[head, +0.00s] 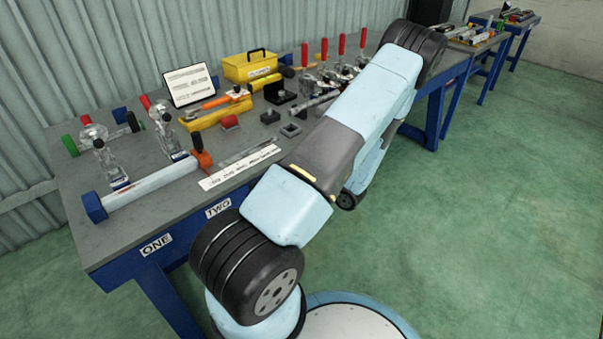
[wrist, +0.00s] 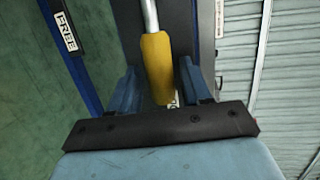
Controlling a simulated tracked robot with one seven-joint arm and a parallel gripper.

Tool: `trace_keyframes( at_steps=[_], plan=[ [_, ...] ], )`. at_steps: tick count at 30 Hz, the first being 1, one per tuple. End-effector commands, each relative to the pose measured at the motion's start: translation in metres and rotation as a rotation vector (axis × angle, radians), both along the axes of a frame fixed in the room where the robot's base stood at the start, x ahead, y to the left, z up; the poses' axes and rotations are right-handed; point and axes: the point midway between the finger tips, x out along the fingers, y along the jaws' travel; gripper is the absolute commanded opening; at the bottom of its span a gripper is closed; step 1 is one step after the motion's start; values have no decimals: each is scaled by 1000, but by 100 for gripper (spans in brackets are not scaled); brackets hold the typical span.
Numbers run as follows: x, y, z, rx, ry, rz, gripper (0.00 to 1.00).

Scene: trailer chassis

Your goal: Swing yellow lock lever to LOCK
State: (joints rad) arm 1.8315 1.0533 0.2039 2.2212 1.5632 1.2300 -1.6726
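The yellow lock lever (wrist: 157,62) shows in the wrist view as a yellow grip on a bare metal rod, pointing down the picture toward my gripper. My gripper (wrist: 158,80) has its two blue fingers apart, one on each side of the yellow grip. A gap shows on the right finger's side; the left finger is closer to the grip, and I cannot tell if it touches. A small white label (wrist: 173,98) with dark letters is partly hidden beside the grip's end. In the head view my arm hides the lever and my gripper.
In the wrist view, a blue table edge with a white label (wrist: 65,31) lies left, green floor beyond. The head view shows the long workbench (head: 120,228) with red-handled clamps (head: 341,46), a yellow toolbox (head: 250,66) and a white-and-blue bar (head: 150,185). Floor at right is clear.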

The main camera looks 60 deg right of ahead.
Motion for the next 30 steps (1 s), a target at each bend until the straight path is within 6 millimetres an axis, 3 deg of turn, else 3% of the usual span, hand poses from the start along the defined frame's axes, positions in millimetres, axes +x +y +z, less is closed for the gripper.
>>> trace_keyframes(
  at_steps=[9, 14, 30],
  plan=[
    [0, -1, 1, -2, -3, -1, 53],
    [-12, 0, 3, -2, -2, -1, 53],
    [-111, 10, 17, -2, -1, -4, 53]
  ],
)
